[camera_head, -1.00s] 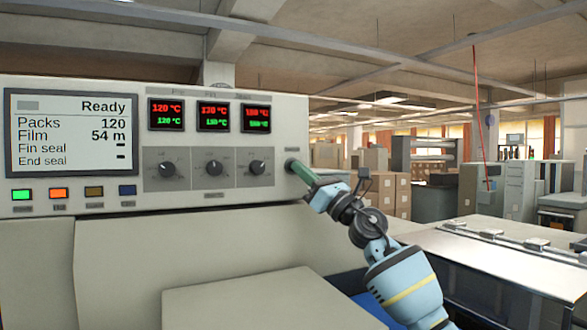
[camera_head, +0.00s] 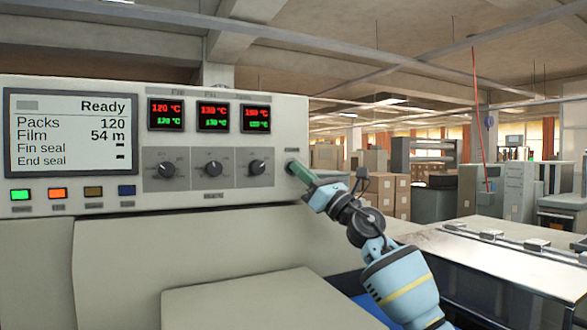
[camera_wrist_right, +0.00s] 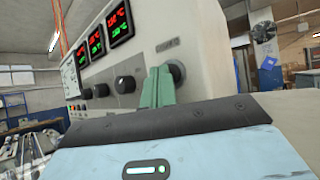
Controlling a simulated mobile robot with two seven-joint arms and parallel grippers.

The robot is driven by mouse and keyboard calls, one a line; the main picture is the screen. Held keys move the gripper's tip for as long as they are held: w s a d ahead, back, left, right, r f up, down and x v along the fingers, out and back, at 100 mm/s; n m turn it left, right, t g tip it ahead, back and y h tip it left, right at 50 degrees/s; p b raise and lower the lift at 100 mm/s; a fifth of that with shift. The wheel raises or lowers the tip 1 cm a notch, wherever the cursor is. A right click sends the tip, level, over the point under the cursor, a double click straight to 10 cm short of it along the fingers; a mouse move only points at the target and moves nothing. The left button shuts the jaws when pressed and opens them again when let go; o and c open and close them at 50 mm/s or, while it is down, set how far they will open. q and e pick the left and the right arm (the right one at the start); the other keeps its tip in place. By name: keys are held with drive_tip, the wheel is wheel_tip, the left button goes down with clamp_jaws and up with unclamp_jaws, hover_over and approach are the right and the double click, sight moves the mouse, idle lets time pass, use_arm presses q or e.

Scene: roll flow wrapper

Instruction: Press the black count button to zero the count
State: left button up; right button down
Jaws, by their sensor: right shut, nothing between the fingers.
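The black count button (camera_wrist_right: 176,72) sits in a round collar at the right end of the panel's front, right of the three knobs. In the head view the button (camera_head: 291,166) is mostly hidden by my right gripper (camera_head: 301,172). The gripper's green fingers are shut and empty, pointing at the button. In the right wrist view the fingers (camera_wrist_right: 158,84) stand just left of the button and overlap its edge; I cannot tell whether they touch it. The display (camera_head: 71,133) reads Ready, Packs 120, Film 54 m. My left gripper is not in view.
Three temperature readouts (camera_head: 214,115) sit above three black knobs (camera_head: 213,168) on the panel. Several coloured buttons (camera_head: 57,193) line the lower left. A beige cover (camera_head: 260,300) juts out below. A metal table (camera_head: 500,250) stands at the right.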

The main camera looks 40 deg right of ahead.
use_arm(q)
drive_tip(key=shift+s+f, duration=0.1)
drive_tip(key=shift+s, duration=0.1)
use_arm(e)
drive_tip(key=shift+d+r, duration=0.15)
drive_tip(key=shift+r, duration=0.05)
idle(0.6)
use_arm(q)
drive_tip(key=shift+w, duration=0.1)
use_arm(e)
drive_tip(key=shift+s, duration=0.1)
drive_tip(key=shift+a, duration=0.3)
drive_tip(key=shift+a+f, duration=0.25)
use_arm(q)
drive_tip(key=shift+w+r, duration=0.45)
use_arm(e)
drive_tip(key=shift+s, duration=0.25)
use_arm(q)
drive_tip(key=shift+p, duration=0.3)
